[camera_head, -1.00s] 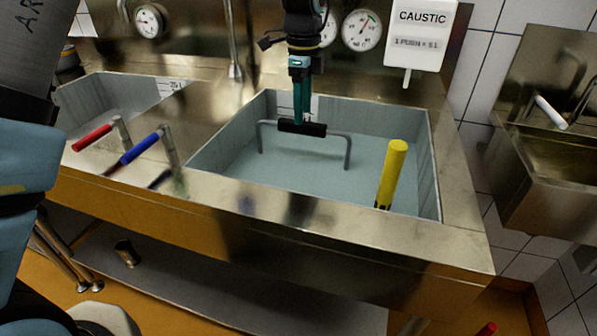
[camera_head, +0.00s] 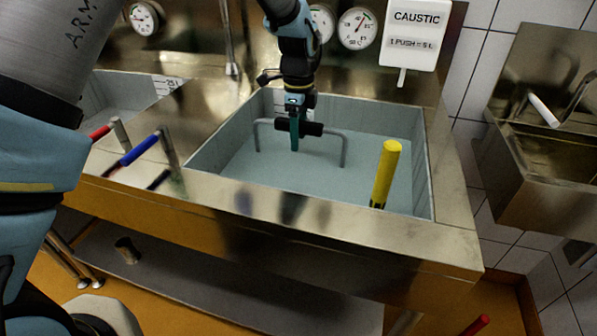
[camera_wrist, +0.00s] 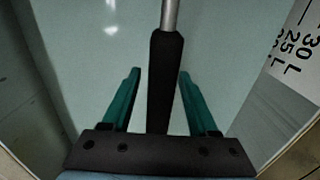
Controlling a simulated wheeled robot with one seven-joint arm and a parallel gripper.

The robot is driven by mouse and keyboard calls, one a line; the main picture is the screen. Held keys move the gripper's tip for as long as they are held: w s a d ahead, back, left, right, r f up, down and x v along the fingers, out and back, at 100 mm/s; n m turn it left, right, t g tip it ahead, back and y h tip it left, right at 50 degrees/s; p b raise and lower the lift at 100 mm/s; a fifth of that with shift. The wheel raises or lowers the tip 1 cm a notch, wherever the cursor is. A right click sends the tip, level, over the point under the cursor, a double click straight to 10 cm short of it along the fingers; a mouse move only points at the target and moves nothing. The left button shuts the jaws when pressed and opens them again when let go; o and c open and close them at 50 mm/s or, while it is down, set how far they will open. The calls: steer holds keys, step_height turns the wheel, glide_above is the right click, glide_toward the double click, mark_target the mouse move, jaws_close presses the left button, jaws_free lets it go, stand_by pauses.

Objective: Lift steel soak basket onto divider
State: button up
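The soak basket shows only as its grey arched handle (camera_head: 343,150) with a black grip (camera_head: 313,129), standing out of the cloudy blue-grey liquid in the large basin (camera_head: 432,175). The basket body is hidden under the liquid. My gripper (camera_head: 294,142) is lowered over the grip, its teal fingers reaching below it. In the wrist view the black grip (camera_wrist: 166,85) runs between the two open fingers, with a gap on each side. The divider (camera_head: 205,108) is the flat steel strip between the large basin and the left basin (camera_head: 115,95).
A yellow upright handle (camera_head: 386,172) stands at the front right of the large basin. Red (camera_head: 100,132) and blue (camera_head: 138,150) lever handles stand near the divider. A caustic dispenser (camera_head: 413,38) and gauges (camera_head: 357,28) are on the back wall. A small sink (camera_head: 545,190) is at right.

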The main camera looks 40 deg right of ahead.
jaws_close()
stand_by(1.2)
